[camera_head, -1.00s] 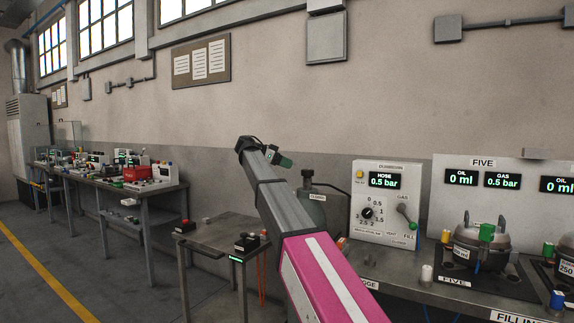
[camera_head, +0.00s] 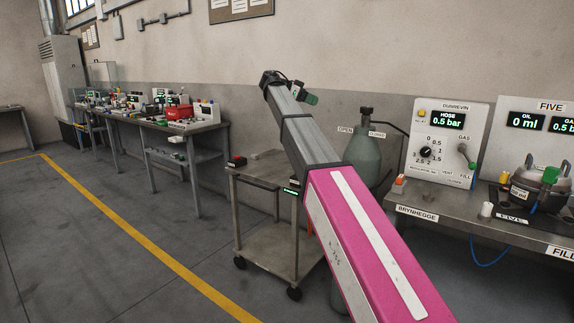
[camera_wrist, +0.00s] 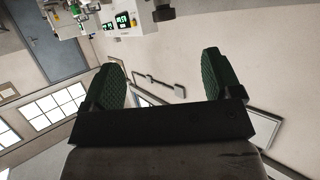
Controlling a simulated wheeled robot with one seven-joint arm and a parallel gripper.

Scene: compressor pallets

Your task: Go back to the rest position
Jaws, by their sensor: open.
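My gripper shows in the wrist view (camera_wrist: 170,85) with its two green-padded fingers spread wide apart and nothing between them. In the head view my gripper (camera_head: 306,94) is at the far end of my raised pink and grey arm, small and seen from behind. It is up in front of the bare wall, above the wheeled cart, and touches nothing there.
A wheeled cart (camera_head: 262,240) stands below my arm. A gas cylinder (camera_head: 364,160) is close to the arm's right side. A bench with a gauge panel (camera_head: 445,145) is at right. A long cluttered bench (camera_head: 205,127) is at back left. The floor (camera_head: 120,240) at left is clear.

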